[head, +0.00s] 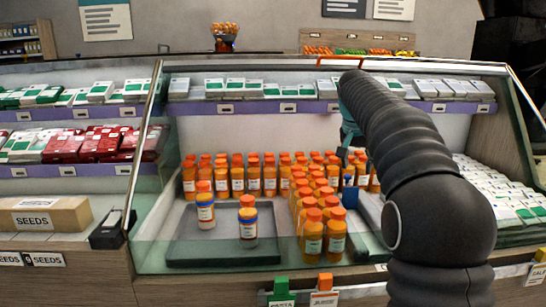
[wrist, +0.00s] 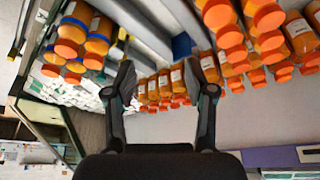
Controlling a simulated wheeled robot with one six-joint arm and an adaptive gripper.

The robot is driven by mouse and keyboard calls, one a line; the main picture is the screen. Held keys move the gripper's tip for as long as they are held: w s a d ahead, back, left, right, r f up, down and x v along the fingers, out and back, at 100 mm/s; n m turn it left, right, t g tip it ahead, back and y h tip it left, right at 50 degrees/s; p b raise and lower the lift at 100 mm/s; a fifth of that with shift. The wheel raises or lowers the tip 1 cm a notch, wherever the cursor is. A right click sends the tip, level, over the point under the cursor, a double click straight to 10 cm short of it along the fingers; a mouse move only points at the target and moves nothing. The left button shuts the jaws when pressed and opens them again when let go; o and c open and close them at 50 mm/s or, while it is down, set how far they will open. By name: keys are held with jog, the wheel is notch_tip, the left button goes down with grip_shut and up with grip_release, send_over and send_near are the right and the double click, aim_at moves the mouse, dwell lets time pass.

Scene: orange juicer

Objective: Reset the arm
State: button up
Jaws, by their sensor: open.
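My gripper (wrist: 164,88) is open in the wrist view, with its two dark fingers apart and nothing between them. In the head view my black arm reaches up from the lower right into the display case and bends down at the wrist. The gripper there is partly hidden by the arm and hangs over the right part of the orange bottles (head: 312,232). The wrist view shows orange bottles (wrist: 300,35) beyond the fingers, seen upside down. None is held.
Two bottles with blue bands (head: 248,222) stand on a dark tray (head: 190,249) at left. A glass front and posts edge the case. A shelf of white-green packs (head: 240,88) runs above. A juicer with oranges (head: 225,36) stands behind. White packs (head: 500,200) lie at right.

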jog(key=s+a+n+y, duration=0.1)
jog(key=s+a+n, duration=0.25)
jog(key=s, duration=1.65)
jog(key=s+a+f+n, duration=0.1)
jog(key=s+f, duration=0.6)
jog(key=s, duration=0.3)
jog(key=s+a+f+n+t+y, duration=0.1)
jog(key=s+a+f+n, duration=0.1)
jog(key=s+f, duration=0.6)
jog(key=shift+s+a+t, duration=0.15)
jog(key=shift+s+t, duration=0.15)
jog(key=shift+s, duration=0.9)
